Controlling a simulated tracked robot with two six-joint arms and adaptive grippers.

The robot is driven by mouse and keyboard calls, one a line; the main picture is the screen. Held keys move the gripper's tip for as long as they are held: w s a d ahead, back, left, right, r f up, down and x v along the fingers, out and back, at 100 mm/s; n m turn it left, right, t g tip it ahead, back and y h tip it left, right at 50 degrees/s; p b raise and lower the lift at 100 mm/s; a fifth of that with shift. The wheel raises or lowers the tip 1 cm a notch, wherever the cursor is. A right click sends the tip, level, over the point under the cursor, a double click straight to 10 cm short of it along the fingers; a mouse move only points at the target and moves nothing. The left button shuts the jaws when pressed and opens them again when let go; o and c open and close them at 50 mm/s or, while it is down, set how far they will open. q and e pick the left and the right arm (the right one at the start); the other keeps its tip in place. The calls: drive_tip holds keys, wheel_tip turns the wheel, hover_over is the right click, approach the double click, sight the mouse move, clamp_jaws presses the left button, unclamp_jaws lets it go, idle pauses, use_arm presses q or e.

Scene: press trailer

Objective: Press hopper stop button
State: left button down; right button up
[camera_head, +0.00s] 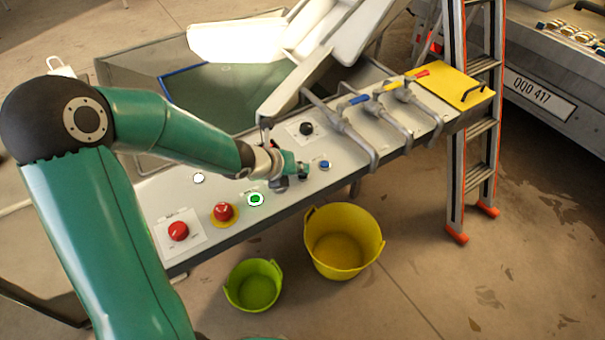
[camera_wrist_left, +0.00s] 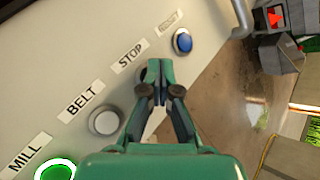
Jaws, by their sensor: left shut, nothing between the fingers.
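The stop button (camera_wrist_left: 142,76) is a dark round button below the STOP label (camera_wrist_left: 130,57) in the left wrist view, mostly hidden behind my fingertips. My left gripper (camera_wrist_left: 160,72) is shut and empty, with its tips over this button; I cannot tell whether they touch it. In the head view, my left gripper (camera_head: 303,169) is low over the sloping control panel (camera_head: 232,236), between the green-lit button (camera_head: 256,199) and the blue button (camera_head: 324,165). The stop button is hidden there. My right gripper is not in view.
A grey button (camera_wrist_left: 104,122) sits beside the fingers under the BELT label. The panel also has red buttons (camera_head: 178,231) and a black knob (camera_head: 306,128). Pipes with valve handles (camera_head: 352,101) stand to the right. Yellow (camera_head: 344,240) and green (camera_head: 253,286) buckets are on the floor.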

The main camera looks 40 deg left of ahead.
use_arm(q)
drive_tip(key=shift+r+p, duration=0.7)
drive_tip(key=shift+r, duration=0.2)
wheel_tip(320, 180, up, 5)
drive_tip(key=p, duration=0.4)
drive_tip(key=shift+p, duration=0.3)
idle(0.5)
